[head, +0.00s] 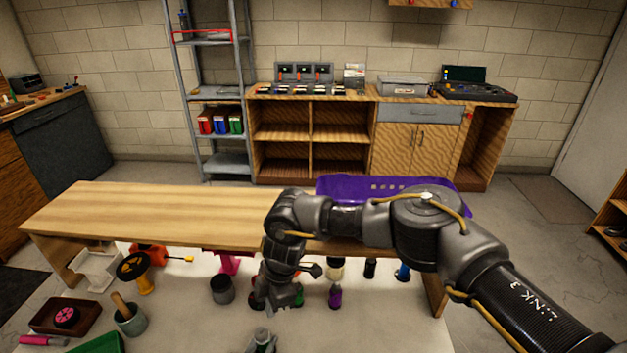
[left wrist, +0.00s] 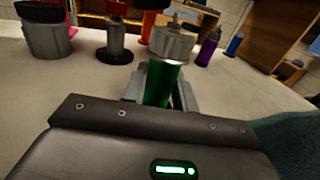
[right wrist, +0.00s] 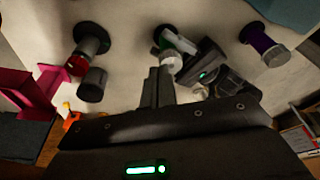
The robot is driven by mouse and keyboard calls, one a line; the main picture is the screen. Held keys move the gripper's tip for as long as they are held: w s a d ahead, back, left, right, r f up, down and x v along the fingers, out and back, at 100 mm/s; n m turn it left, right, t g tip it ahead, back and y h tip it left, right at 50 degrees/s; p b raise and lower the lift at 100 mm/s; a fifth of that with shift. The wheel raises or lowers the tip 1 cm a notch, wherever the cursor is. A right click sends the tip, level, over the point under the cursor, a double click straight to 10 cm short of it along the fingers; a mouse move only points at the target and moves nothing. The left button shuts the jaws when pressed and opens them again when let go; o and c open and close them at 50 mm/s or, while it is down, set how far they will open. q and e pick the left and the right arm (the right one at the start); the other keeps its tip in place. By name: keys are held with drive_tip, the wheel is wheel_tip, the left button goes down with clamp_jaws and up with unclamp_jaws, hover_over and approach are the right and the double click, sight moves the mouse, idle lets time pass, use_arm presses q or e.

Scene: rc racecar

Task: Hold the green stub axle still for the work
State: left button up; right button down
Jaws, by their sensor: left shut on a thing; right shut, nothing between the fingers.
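The green stub axle (left wrist: 160,82) is a green cylinder with a ridged silver cap, standing close to upright in the left wrist view. My left gripper (left wrist: 160,95) is shut around its green body, below the cap. The axle (right wrist: 181,43) also shows in the right wrist view, with my left gripper (right wrist: 200,68) at its side. My right gripper (right wrist: 160,75) is shut and empty, its tips close to the silver cap; I cannot tell whether they touch. In the head view my left gripper (head: 262,342) is at the bottom edge, and my right arm partly covers the work area.
A purple-bodied part (right wrist: 263,45) and a grey-and-red part (right wrist: 88,45) stand on black bases nearby. A dark grey cup (head: 222,289) stands left of my right gripper. A raised wooden shelf (head: 150,215) spans the back of the white surface, with a purple bin (head: 345,186) behind.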

sight(262, 334)
drive_tip(key=shift+f, duration=2.35)
drive_tip(key=shift+s+a, duration=0.2)
drive_tip(key=shift+s, duration=0.1)
drive_tip(key=shift+s+d, duration=0.2)
drive_tip(key=shift+s, duration=0.05)
drive_tip(key=shift+s+d, duration=0.3)
drive_tip(key=shift+s, duration=0.55)
drive_tip(key=shift+d, duration=0.1)
